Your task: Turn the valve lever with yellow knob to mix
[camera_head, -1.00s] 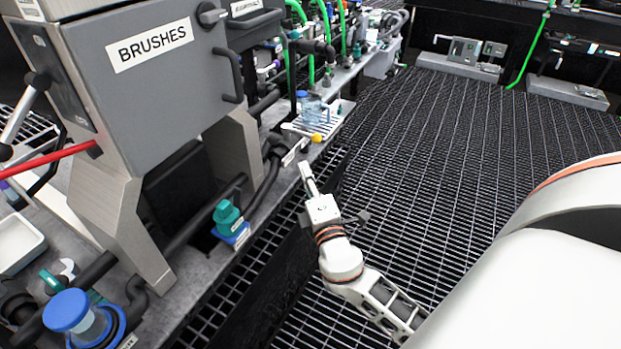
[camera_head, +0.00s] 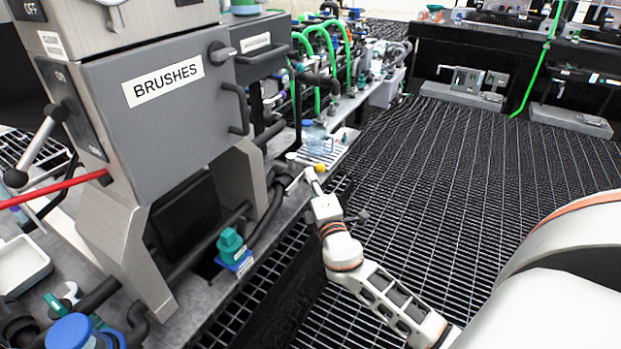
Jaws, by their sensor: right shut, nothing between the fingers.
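The yellow knob (camera_head: 320,168) shows at the near edge of the bench, just beyond my right gripper. The lever it belongs to is too small to make out clearly. My right gripper (camera_head: 312,177) is shut and empty, with its tip close to the knob, slightly below and left of it in the picture. I cannot tell whether the tip touches the knob. Any "mix" marking is not legible. My left gripper is not in view.
A grey cabinet labelled BRUSHES (camera_head: 165,80) stands on the left, with a red bar (camera_head: 55,187) beside it. A white drain tray (camera_head: 325,152) and a blue-capped bottle (camera_head: 313,135) are behind the knob. The grated floor (camera_head: 450,190) to the right is open.

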